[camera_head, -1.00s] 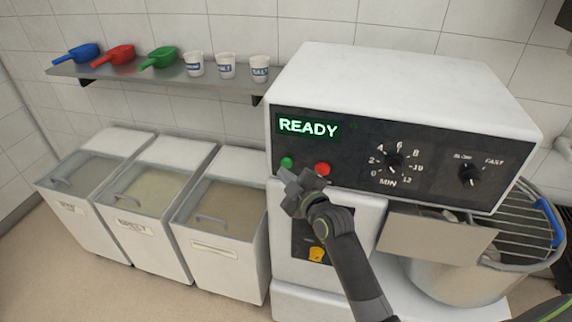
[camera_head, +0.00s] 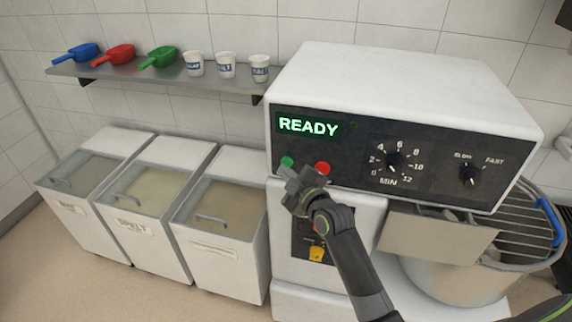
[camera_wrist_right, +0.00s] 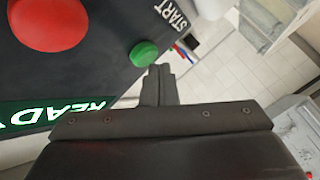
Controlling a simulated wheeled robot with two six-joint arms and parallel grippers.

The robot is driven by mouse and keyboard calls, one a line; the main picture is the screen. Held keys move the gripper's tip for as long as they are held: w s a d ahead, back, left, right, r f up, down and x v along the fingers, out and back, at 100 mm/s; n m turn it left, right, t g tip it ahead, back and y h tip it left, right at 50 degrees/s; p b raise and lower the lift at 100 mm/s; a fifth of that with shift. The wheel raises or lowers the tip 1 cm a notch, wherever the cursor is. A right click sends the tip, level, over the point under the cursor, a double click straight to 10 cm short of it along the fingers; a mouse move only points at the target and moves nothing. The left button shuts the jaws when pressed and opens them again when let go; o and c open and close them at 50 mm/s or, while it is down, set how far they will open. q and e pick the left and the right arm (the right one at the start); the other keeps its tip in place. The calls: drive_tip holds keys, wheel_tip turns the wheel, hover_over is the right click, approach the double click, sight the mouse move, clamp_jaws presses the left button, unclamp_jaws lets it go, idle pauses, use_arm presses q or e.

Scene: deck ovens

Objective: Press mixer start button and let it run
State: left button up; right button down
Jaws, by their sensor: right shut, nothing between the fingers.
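The mixer (camera_head: 400,85) is a large white machine with a dark control panel. Its lit green display (camera_head: 308,126) reads READY. The green start button (camera_head: 287,162) and the red button (camera_head: 322,168) sit below the display. My right gripper (camera_head: 287,178) is shut and empty, just below the green button. In the right wrist view the shut fingertips (camera_wrist_right: 160,72) lie close to the green button (camera_wrist_right: 143,53), marked START; I cannot tell whether they touch. The red button (camera_wrist_right: 48,22) is farther left there. My left gripper is not in view.
A timer dial (camera_head: 393,161) and speed knob (camera_head: 470,175) are right on the panel. The bowl (camera_head: 455,283) with its wire guard (camera_head: 515,225) is below right. Lidded bins (camera_head: 215,260) stand left, under a shelf (camera_head: 170,82) with scoops and cups.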

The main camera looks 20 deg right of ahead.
drive_tip(key=shift+w+d, duration=0.3)
drive_tip(key=shift+w, duration=0.1)
idle(0.8)
drive_tip(key=shift+s+a, duration=0.5)
drive_tip(key=shift+s, duration=0.25)
drive_tip(key=shift+s+a, duration=0.7)
drive_tip(key=shift+s, duration=0.35)
drive_tip(key=shift+s+a, duration=0.7)
drive_tip(key=shift+s, duration=0.3)
